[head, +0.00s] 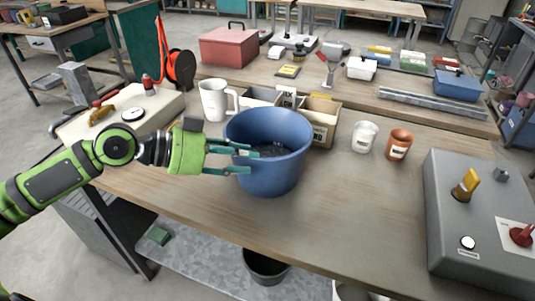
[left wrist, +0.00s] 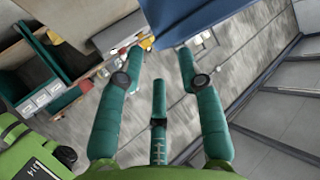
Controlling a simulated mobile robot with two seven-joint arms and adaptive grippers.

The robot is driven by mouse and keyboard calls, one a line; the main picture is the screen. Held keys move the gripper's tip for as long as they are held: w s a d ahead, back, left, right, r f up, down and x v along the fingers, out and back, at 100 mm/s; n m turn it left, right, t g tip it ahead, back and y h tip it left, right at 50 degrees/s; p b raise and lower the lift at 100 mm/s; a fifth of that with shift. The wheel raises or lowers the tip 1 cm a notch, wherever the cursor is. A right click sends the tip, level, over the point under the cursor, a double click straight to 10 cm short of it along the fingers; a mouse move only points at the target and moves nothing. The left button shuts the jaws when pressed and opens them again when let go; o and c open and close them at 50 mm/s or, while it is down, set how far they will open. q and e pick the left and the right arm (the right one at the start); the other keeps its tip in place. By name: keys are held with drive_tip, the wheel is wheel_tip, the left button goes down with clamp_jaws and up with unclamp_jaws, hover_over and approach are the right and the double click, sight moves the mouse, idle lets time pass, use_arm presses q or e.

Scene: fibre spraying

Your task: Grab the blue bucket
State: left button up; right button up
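The blue bucket (head: 275,168) stands upright on the wooden workbench, with dark grey contents inside. My left gripper (head: 240,160) comes in from the left at the bucket's left side. Its teal fingers are spread apart, and their tips overlap the bucket's left wall and rim in the head view. I cannot tell whether they touch it. In the left wrist view, the spread fingers (left wrist: 160,62) point towards the blue bucket (left wrist: 190,18) at the top edge, with nothing clearly held between them. My right gripper is not in view.
A white jug (head: 214,100) and a cardboard box (head: 322,122) stand close behind the bucket. A white cup (head: 364,137) and a brown cup (head: 399,144) are to its right. A grey control box (head: 470,215) fills the right end. The bench front is clear.

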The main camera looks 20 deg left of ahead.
sight(273, 158)
use_arm(q)
drive_tip(key=shift+p+x, duration=0.3)
drive_tip(key=shift+x, duration=0.75)
drive_tip(key=p+x, duration=0.3)
drive_tip(key=x, duration=0.1)
drive_tip(key=shift+w+d, duration=0.25)
drive_tip(key=shift+d, duration=0.1)
drive_tip(key=shift+d+f, duration=0.15)
drive_tip(key=shift+f, duration=0.1)
clamp_jaws()
drive_tip(key=shift+w+r, duration=0.15)
drive_tip(key=shift+r, duration=0.05)
